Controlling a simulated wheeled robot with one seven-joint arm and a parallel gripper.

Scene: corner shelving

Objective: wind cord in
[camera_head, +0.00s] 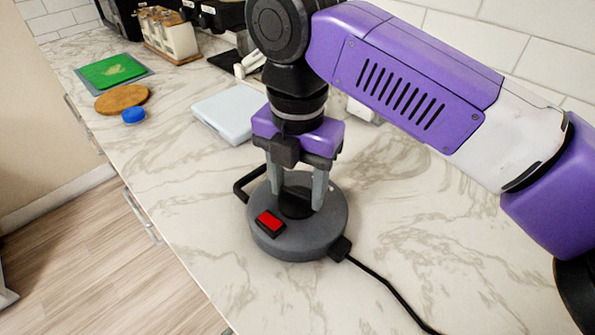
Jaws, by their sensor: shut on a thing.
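A round grey cord reel (305,244) lies flat on the marble counter. It has a red button (270,220) in a black surround on its near left side and a black handle loop at its back left. A black cord (385,280) leaves a black block (340,248) at the reel's right and runs to the lower right, out of the picture. My gripper (298,200) points straight down over the reel's middle. Its two grey fingers are shut on the dark raised knob (294,207) at the reel's centre; the fingers partly hide it.
A pale flat box (228,112) lies behind the reel to the left. A blue cap (133,115), a round wooden board (121,99) and a green board (112,70) lie farther left. Canisters (170,35) stand at the back. The counter's front edge is near the reel's left.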

